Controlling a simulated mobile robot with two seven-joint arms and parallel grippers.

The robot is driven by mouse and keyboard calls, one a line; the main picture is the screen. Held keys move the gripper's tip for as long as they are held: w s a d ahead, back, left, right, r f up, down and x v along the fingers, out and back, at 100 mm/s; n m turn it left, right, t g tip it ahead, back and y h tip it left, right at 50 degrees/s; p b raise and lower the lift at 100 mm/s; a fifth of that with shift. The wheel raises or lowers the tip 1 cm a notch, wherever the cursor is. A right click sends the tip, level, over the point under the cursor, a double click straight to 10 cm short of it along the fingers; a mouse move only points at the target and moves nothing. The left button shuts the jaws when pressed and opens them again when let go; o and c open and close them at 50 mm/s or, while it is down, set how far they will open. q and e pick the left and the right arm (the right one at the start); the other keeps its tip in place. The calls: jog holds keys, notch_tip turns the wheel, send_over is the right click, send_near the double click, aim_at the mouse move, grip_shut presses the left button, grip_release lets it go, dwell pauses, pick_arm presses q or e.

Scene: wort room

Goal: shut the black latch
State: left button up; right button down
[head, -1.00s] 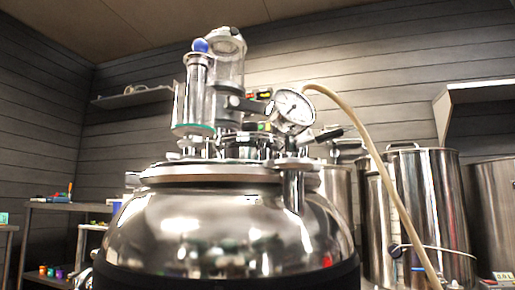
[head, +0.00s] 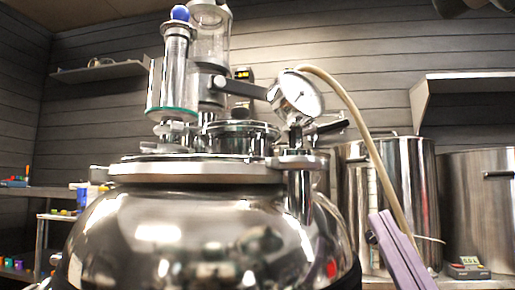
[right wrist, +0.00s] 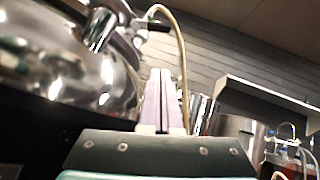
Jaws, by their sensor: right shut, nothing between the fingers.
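A steel domed vessel (head: 190,235) with a clamped lid ring (head: 190,172) fills the middle of the head view. A black lever-like handle (head: 331,127) sticks out to the right behind the pressure gauge (head: 297,96); a black handle also shows in the right wrist view (right wrist: 158,26). A black bar (head: 240,88) lies left of the gauge. I cannot tell for sure which black part is the latch, nor whether it is open. My right gripper (head: 380,218), with lilac fingers, is shut and empty, low and right of the vessel. It also shows in the right wrist view (right wrist: 161,74), apart from the handle. My left gripper is not in view.
A beige hose (head: 367,140) arches from behind the gauge down past my right gripper. Steel pots (head: 410,180) stand behind at the right, with a small device (head: 467,267) in front. A wall shelf (head: 460,87) hangs above them. A glass cylinder (head: 173,75) stands on the lid.

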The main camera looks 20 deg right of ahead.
aim_at(319, 127)
jog(key=s+a+r+p+x, duration=0.1)
jog(key=r+p+x, duration=0.1)
jog(key=x, duration=1.1)
jog(key=shift+s+a, duration=0.2)
jog(key=shift+a, duration=0.1)
